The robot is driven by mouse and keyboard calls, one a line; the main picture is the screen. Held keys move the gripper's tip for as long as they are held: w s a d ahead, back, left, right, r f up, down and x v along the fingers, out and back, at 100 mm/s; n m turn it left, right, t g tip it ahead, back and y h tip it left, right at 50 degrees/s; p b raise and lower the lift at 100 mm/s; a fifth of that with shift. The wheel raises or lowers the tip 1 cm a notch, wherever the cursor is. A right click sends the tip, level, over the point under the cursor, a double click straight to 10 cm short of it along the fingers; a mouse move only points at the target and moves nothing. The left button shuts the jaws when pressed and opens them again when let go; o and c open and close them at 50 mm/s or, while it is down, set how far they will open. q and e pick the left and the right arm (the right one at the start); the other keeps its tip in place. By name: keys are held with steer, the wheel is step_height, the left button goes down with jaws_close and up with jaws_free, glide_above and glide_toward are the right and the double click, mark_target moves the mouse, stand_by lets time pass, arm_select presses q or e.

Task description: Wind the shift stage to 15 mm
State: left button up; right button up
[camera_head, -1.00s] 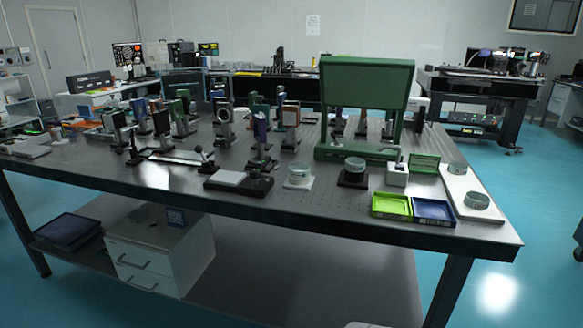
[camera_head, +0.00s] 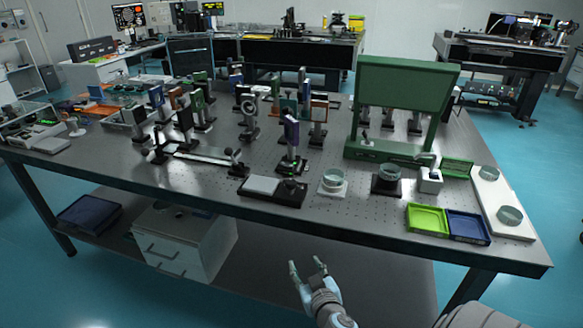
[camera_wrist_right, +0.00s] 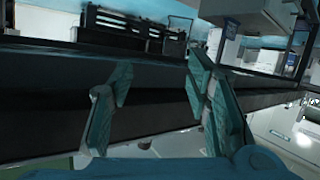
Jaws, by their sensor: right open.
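On the optical table (camera_head: 115,170), a low black stage with a pale grey top plate (camera_head: 262,184) lies near the front edge. A purple upright mount (camera_head: 291,137) stands just behind it. A flat rail with dark knobs at its ends (camera_head: 205,156) lies further left. I cannot tell for sure which is the shift stage, and no scale is readable. My right gripper (camera_head: 306,264) is open and empty, in front of and below the table's front edge. In the right wrist view its two fingers (camera_wrist_right: 162,80) are apart, with the dark table edge behind. My left gripper is not in view.
A green frame (camera_head: 407,95) stands at the back right. Glass dishes (camera_head: 334,180), a yellow-green tray (camera_head: 427,220) and a blue tray (camera_head: 468,227) sit to the right. Several optics mounts crowd the middle. A white drawer unit (camera_head: 180,245) stands on the lower shelf.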

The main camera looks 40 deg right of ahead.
mark_target(291, 186)
step_height(291, 186, up, 17)
steer(key=w+m+t+h+p, duration=0.1)
steer(key=m+t+h+p, duration=0.1)
steer(key=t, duration=0.1)
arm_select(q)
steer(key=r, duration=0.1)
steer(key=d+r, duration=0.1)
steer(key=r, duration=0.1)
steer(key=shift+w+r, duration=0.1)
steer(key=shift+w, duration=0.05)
arm_select(e)
steer(key=shift+t, duration=0.3)
steer(key=x, duration=1.4)
steer(key=shift+w+f, duration=0.15)
steer(key=shift+w, duration=0.1)
steer(key=shift+c, duration=0.6)
